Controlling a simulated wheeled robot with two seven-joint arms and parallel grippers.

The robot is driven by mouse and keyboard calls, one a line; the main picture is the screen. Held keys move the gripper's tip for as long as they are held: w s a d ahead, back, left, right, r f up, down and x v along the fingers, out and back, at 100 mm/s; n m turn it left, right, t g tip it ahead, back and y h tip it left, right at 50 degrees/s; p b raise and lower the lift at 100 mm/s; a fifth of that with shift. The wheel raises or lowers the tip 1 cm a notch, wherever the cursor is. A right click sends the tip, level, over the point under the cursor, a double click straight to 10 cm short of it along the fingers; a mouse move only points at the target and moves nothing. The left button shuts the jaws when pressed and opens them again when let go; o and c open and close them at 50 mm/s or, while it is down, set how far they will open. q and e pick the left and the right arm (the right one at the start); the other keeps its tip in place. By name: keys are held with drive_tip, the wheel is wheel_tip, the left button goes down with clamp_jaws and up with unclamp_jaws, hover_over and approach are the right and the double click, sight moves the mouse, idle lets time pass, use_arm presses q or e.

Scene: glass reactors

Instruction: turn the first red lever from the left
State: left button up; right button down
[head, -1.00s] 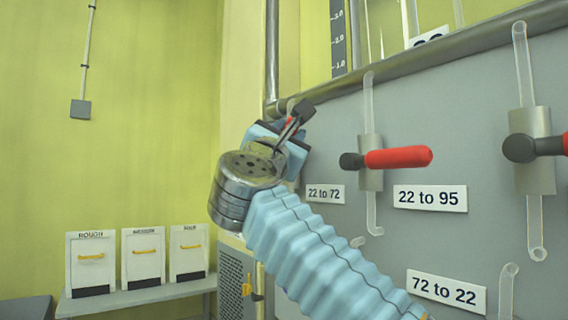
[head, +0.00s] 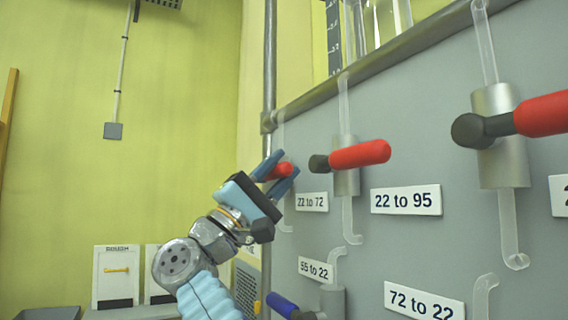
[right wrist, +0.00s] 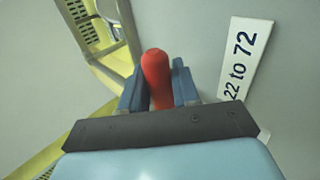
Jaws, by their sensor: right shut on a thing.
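The first red lever from the left (head: 281,171) is on the grey panel, just above and left of the "22 to 72" label (head: 311,201). My right gripper (head: 277,166) is shut on its red handle, with one blue finger on each side. In the right wrist view the handle (right wrist: 157,76) stands between the two fingers, and its rounded red end shows. The lever's hub is hidden. My left gripper is not in view.
A second red lever (head: 359,154) is close to the right, above the "22 to 95" label (head: 405,201). A third (head: 541,115) is farther right. A blue lever (head: 282,305) is below. Open space lies left of the panel.

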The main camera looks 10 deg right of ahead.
drive_tip(key=shift+f+m+g+h, duration=0.25)
drive_tip(key=shift+m+g+h, duration=0.05)
drive_tip(key=shift+m+g, duration=0.45)
drive_tip(key=c, duration=1)
unclamp_jaws()
drive_tip(key=shift+o, duration=0.2)
drive_tip(key=b+v, duration=0.4)
drive_tip(key=v, duration=1)
